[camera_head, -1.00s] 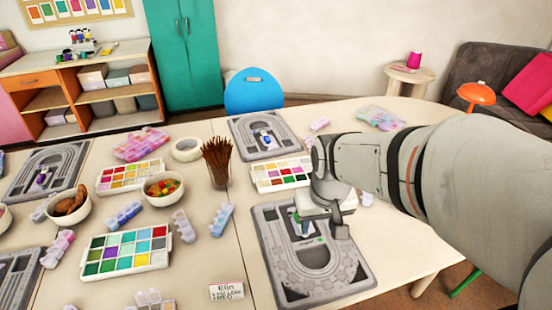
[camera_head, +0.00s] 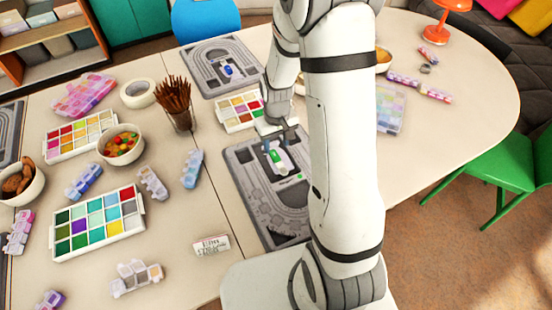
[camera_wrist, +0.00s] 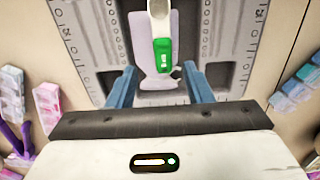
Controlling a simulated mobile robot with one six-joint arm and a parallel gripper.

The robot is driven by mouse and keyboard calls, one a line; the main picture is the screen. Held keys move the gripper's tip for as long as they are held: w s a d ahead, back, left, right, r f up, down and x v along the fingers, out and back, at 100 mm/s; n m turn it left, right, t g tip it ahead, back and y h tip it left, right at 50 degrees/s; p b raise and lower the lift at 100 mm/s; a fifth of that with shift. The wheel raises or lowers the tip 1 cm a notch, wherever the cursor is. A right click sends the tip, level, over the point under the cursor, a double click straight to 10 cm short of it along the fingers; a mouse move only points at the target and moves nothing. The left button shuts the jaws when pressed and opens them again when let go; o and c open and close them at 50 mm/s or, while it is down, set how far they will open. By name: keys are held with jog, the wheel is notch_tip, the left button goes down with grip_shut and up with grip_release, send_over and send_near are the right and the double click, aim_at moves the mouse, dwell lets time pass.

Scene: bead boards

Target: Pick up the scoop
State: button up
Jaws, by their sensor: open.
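The scoop has a green handle and a pale grey bowl. In the wrist view the scoop (camera_wrist: 163,52) lies in a light recess of a grey bead board (camera_wrist: 225,30), its bowl toward the top edge. In the head view the scoop (camera_head: 281,160) shows on the same grey board (camera_head: 258,205), partly behind my arm. My gripper (camera_wrist: 160,86) is open, its two blue fingers apart on either side of the handle's line. The height gap to the scoop is hard to tell.
A cup of brown sticks (camera_head: 178,105) and a bead tray (camera_head: 240,112) stand close to the board. A second board (camera_head: 205,62) lies behind. A name card (camera_head: 211,246) lies front left. Bead trays and bowls fill the left side; some table at right is clear.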

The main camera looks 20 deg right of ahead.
aim_at(275, 156)
jog(key=f, duration=0.5)
jog(key=shift+a+f, duration=0.15)
jog(key=shift+a, duration=0.05)
jog(key=shift+c, duration=0.6)
grip_shut()
